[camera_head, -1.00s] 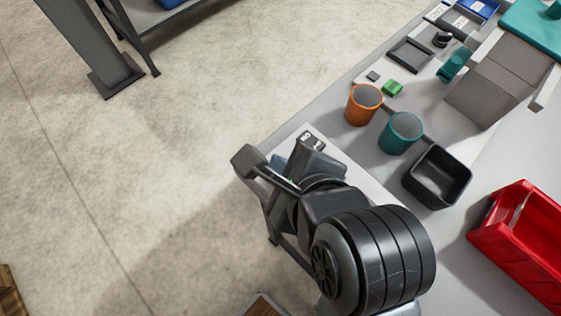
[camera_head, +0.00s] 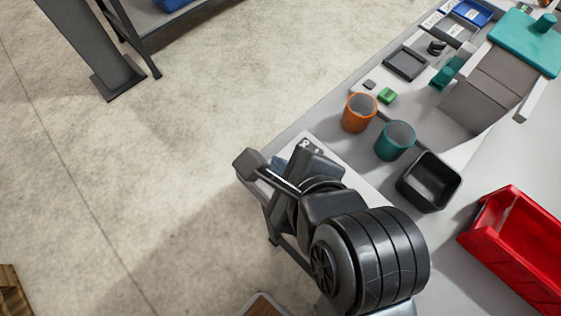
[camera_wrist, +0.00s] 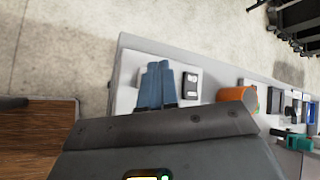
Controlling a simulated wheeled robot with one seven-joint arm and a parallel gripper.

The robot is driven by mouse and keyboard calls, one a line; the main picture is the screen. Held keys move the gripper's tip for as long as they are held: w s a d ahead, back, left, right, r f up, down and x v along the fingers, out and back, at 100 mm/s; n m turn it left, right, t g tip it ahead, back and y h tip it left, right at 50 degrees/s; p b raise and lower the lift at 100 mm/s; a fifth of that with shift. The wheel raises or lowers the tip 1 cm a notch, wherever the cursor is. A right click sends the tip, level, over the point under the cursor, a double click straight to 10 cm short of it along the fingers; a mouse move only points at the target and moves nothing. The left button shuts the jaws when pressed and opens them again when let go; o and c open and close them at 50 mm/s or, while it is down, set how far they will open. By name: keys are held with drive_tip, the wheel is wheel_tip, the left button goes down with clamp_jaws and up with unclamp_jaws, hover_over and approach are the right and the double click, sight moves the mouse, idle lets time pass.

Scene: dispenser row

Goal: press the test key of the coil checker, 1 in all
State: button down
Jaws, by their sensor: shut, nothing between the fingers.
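In the wrist view the box (camera_wrist: 190,86) is just right of my gripper (camera_wrist: 157,66). The gripper's two blue fingers are together, with nothing between them. They appear over the pale surface beside the box; I cannot tell their height. In the head view only a bit of blue shows behind my arm.
An orange cup (camera_head: 359,114), a teal cup (camera_head: 395,141) and a black open bin (camera_head: 430,182) stand beyond the box. A red bin (camera_head: 515,240) is at right. Trays and a teal-topped grey unit (camera_head: 490,85) stand farther back. Open floor lies left of the table.

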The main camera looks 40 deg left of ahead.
wheel_tip(320, 180, up, 3)
drive_tip(key=p, duration=0.3)
drive_tip(key=shift+p, duration=0.4)
drive_tip(key=shift+r+b, duration=0.3)
drive_tip(key=shift+r, duration=0.7)
drive_tip(key=shift+d, duration=0.1)
